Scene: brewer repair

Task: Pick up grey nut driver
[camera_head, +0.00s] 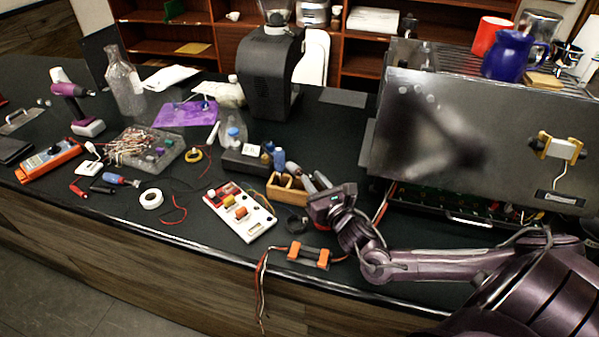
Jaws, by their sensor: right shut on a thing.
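My right gripper (318,200) reaches in from the right, low over the counter beside a small wooden holder (283,196). It is shut on a slim grey-handled tool, the grey nut driver (322,180), whose handle shows just behind the jaws. The jaws hide its lower part, and I cannot tell whether it is clear of the holder. Other handles stand close by, among them a blue one (279,158). My left gripper is not in view.
A white panel with coloured knobs (240,212) and an orange-ended part with wires (308,256) lie near the front edge. The large metal brewer (430,150) stands to the right. A black grinder (268,75) stands behind. Tools and wires crowd the left.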

